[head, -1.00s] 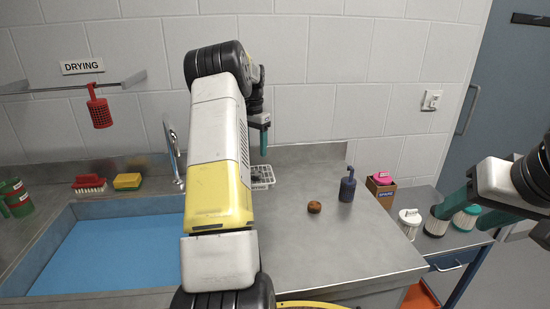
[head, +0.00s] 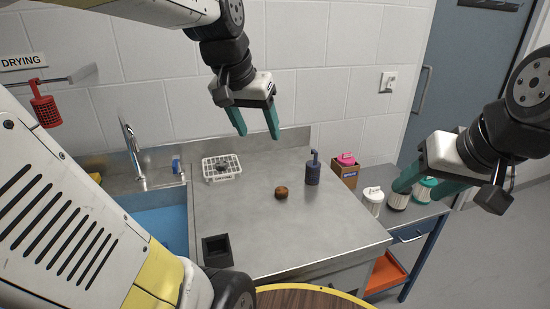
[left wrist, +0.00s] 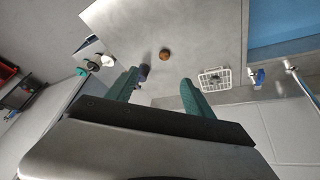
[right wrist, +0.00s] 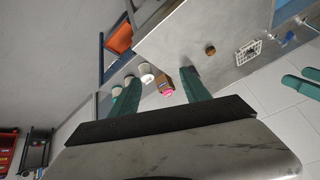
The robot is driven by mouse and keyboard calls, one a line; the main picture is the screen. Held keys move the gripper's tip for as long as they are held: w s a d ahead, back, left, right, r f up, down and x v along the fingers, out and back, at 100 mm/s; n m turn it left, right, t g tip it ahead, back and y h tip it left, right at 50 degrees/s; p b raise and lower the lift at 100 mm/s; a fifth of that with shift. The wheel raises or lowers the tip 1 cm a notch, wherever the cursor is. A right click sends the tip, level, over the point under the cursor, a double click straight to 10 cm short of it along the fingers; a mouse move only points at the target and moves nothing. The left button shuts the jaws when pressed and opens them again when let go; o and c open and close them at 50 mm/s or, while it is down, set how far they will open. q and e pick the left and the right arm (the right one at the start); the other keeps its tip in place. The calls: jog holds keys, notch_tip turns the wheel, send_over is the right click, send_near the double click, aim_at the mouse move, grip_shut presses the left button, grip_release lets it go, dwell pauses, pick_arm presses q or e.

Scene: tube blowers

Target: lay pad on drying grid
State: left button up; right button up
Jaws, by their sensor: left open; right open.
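A small white wire rack (head: 236,176), which looks like the drying grid, stands on the steel counter right of the sink. A small dark piece (head: 221,167) lies on it, possibly the pad; it is too small to tell. The rack also shows in the left wrist view (left wrist: 226,84) and the right wrist view (right wrist: 256,46). My left gripper (head: 256,137) is open and empty, raised above the back of the counter near the rack. My right gripper (head: 404,190) is open and empty, in front of the side table at the right.
A brown round lump (head: 281,192) and a dark bottle (head: 312,170) stand on the counter (head: 300,225). A black square cup (head: 217,251) is near its front left. A faucet (head: 135,160) rises beside the sink.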

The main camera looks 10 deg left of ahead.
pick_arm(q)
jog(key=s+d+f+t+h, duration=0.1)
jog(key=s+d+f, duration=0.2)
jog(key=s, duration=0.5)
jog(key=shift+s+d+f+n, duration=0.25)
jog(key=shift+d+f+n, duration=0.05)
jog(key=shift+f, duration=0.05)
jog(key=shift+c, duration=0.2)
